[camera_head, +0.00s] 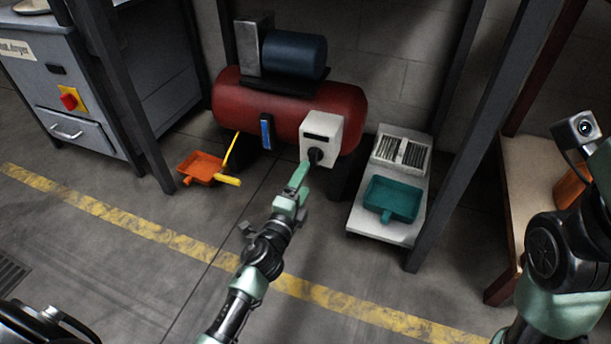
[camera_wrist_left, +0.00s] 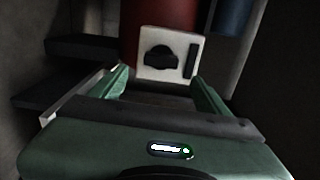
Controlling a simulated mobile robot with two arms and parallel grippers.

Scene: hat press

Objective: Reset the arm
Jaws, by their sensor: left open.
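My left arm reaches up the middle of the head view. Its green gripper (camera_head: 299,178) points at the white switch box (camera_head: 322,133) on the front of the red compressor tank (camera_head: 232,104). In the left wrist view the two fingers of the gripper (camera_wrist_left: 160,82) stand apart with nothing between them. Beyond them is the white box (camera_wrist_left: 186,69) with its black knob (camera_wrist_left: 159,57); a gap appears to separate them. Part of my right arm (camera_head: 556,262) shows at the right edge of the head view; its gripper is outside the picture.
A grey cabinet (camera_head: 62,70) stands at left. An orange dustpan (camera_head: 202,167) and a teal dustpan (camera_head: 392,198) lie either side of the compressor, the teal one on a pale platform (camera_head: 386,231). Dark posts (camera_head: 468,130) frame the bay. The floor in front is clear.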

